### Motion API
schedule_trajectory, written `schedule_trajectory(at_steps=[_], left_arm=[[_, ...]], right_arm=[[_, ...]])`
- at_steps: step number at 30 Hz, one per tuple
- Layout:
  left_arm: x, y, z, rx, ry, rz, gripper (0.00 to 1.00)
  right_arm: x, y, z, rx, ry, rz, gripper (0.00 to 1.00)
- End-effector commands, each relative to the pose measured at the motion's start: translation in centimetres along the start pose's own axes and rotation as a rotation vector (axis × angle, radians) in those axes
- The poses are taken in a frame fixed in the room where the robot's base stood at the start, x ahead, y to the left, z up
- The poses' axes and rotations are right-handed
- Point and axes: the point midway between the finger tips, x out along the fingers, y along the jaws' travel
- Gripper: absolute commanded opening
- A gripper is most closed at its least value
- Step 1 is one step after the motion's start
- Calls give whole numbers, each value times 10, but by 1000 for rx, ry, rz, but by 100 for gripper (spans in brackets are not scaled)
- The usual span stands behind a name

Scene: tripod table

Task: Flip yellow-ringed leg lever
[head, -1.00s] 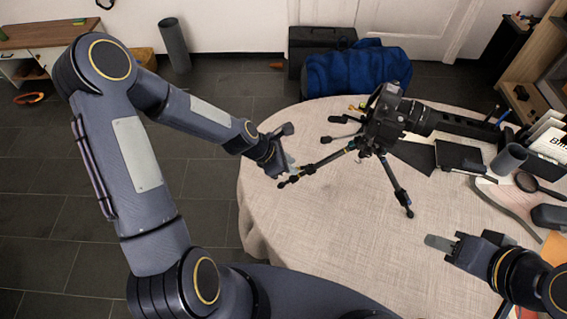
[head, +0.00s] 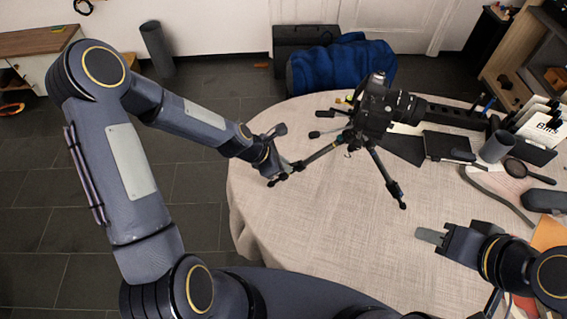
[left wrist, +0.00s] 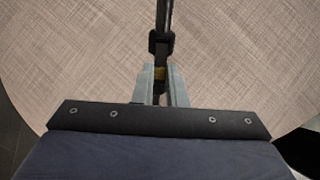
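A black tripod (head: 322,152) with a camera (head: 374,108) on it stands on the round table, legs splayed. The leg pointing left ends near the table's left edge. My left gripper (head: 284,168) is at the lower part of this leg, near its foot. In the left wrist view, the leg (left wrist: 163,20) runs between my left fingers (left wrist: 160,84), which are close together on both sides of it. The lever's position cannot be made out. My right gripper (head: 430,236) is over the table at right, apart from the tripod; its finger gap is not visible.
The round cloth-covered table (head: 310,235) is clear in front of the tripod. A dark cylinder (head: 497,146), a magnifier (head: 524,172) and other items crowd its right side. A blue bag (head: 342,66) lies behind it.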

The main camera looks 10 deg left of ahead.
Motion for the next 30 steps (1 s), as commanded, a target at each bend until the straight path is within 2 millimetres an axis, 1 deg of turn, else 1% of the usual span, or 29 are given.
schedule_trajectory(at_steps=[30], left_arm=[[-7, 1, 7, 1, -1, 2, 5]], right_arm=[[-5, -2, -2, 0, 0, 0, 36]])
